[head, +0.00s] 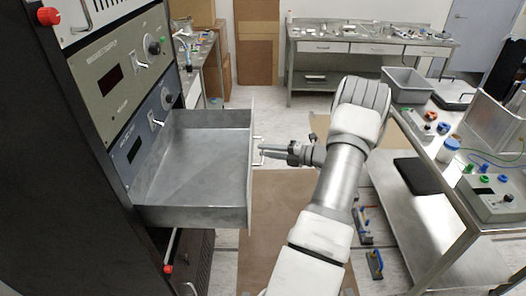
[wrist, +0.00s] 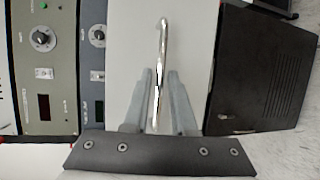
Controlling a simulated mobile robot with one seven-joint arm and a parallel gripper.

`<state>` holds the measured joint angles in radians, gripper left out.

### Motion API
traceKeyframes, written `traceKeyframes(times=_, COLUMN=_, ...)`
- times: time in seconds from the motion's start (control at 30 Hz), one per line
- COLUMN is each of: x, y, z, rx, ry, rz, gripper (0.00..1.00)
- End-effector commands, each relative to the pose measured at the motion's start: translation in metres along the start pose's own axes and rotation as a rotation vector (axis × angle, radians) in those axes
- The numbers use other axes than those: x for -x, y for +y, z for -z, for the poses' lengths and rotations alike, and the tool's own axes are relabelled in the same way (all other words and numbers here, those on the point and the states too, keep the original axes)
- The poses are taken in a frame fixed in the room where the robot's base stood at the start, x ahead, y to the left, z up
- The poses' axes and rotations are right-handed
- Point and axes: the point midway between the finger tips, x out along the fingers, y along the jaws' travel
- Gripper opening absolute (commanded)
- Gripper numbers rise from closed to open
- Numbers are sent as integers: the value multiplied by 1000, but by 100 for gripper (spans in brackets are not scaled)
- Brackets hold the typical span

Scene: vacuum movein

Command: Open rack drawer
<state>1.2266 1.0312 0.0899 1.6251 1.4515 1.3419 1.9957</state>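The rack drawer (head: 190,165) is a grey metal tray, pulled far out of the dark rack; its empty inside shows. Its front panel (head: 250,165) faces right, and it also fills the middle of the wrist view (wrist: 195,45). A shiny bar handle (wrist: 162,45) is on that front. My gripper (head: 264,149) is at the handle, coming from the right. In the wrist view its two grey fingers (wrist: 160,72) lie close on either side of the bar, which runs between them. They look shut on it; the exact contact is hard to see.
Instrument panels (head: 115,75) with knobs sit above the drawer. A steel workbench (head: 440,170) with a grey bin (head: 407,85) and several tools stands right. Another bench (head: 365,48) is at the back. Tools (head: 375,264) lie on the floor under the right bench.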

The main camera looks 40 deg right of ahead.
Motion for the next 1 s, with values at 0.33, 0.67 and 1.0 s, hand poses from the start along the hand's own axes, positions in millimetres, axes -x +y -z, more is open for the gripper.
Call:
traceKeyframes(times=0.33, x=84, y=-2, z=-1, rx=1, ry=-5, rz=2, gripper=25)
traceKeyframes(times=0.67, x=147, y=-1, z=0, rx=0, ry=-3, rz=2, gripper=25)
traceKeyframes(times=1.0, x=159, y=0, z=0, rx=-1, ry=0, rz=1, gripper=25)
